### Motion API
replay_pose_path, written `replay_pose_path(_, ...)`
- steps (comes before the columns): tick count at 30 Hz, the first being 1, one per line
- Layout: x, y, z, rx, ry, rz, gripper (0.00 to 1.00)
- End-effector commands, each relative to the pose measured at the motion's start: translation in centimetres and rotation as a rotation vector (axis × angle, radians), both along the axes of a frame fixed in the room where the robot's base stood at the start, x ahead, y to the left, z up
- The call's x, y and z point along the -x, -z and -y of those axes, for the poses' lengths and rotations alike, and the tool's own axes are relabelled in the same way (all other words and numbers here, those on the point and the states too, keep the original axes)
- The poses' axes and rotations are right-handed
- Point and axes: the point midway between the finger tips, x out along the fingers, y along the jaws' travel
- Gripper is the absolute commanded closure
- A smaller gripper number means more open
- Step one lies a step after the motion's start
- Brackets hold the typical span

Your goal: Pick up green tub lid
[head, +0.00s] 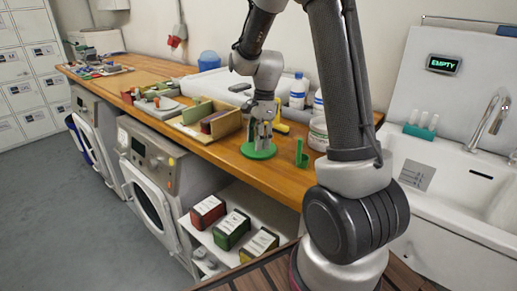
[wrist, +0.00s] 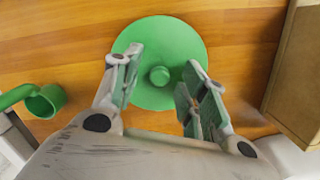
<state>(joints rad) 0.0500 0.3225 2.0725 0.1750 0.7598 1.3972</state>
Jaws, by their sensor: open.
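The green tub lid (head: 258,151) is a flat round disc lying on the wooden counter. In the wrist view the lid (wrist: 185,50) shows a small round knob (wrist: 159,75) at its middle. My gripper (wrist: 158,80) is open, with one finger on each side of the knob. In the head view my gripper (head: 262,138) points down right over the lid. The gap between the fingers is empty apart from the knob seen between them. I cannot tell whether the fingertips touch the lid.
A green scoop-like cup (head: 301,155) stands right of the lid; it also shows in the wrist view (wrist: 45,100). A wooden box (head: 218,127) sits to the left. White bottles (head: 298,92) and a white tub (head: 318,135) stand behind on the right. The counter's front edge is close.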

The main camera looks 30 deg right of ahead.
Motion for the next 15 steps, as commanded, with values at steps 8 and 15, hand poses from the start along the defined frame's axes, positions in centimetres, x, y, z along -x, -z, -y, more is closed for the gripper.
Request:
replay_pose_path(8,0.00,-0.03,0.01,0.000,0.000,0.000,1.00)
replay_pose_path(15,0.00,-0.04,0.01,0.000,0.000,0.000,1.00)
